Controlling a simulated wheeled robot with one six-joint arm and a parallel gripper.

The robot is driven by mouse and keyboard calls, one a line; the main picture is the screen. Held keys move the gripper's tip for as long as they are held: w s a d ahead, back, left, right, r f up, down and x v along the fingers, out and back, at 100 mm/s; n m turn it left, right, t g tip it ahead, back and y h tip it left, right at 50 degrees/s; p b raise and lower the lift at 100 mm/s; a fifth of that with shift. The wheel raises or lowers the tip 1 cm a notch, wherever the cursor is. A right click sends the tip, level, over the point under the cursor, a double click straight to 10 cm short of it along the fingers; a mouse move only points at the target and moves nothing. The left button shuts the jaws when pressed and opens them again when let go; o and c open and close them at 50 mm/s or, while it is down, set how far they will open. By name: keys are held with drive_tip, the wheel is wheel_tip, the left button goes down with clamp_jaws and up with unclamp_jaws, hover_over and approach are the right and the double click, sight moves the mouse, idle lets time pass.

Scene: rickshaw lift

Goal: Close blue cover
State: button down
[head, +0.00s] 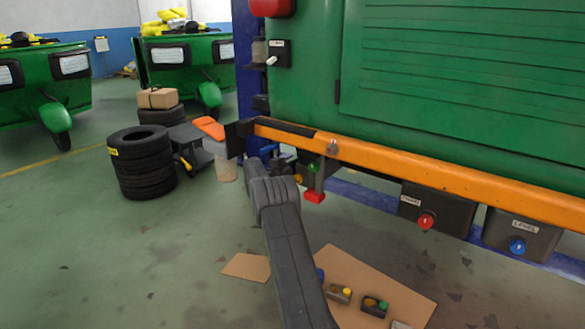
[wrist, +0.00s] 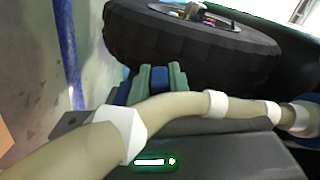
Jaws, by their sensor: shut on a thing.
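In the wrist view, my gripper (wrist: 151,72) has its grey-green fingers close together around a blue piece (wrist: 158,84). Only part of this piece shows, so I cannot tell whether it is the blue cover. In the head view, my dark arm reaches up to the orange bar's left end, and its fingertips are hidden behind the arm and nearby parts. A dark labelled box with a blue knob (head: 517,246) hangs under the orange bar (head: 440,175) at right. No other clear blue cover shows.
A black wheel (wrist: 190,45) stands just beyond my fingers. A box with a red knob (head: 426,222) hangs beside the blue-knobbed one. Stacked tires (head: 140,165) stand at left. Cardboard (head: 395,290) with small parts lies on the floor. Open floor extends at lower left.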

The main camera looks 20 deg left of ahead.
drive_tip(key=shift+d, duration=0.1)
idle(0.3)
drive_tip(key=c, duration=1.4)
unclamp_jaws()
drive_tip(key=shift+o, duration=0.2)
drive_tip(key=shift+s, duration=0.1)
drive_tip(key=p+v, duration=0.3)
drive_tip(key=v, duration=1)
drive_tip(key=shift+s, duration=0.3)
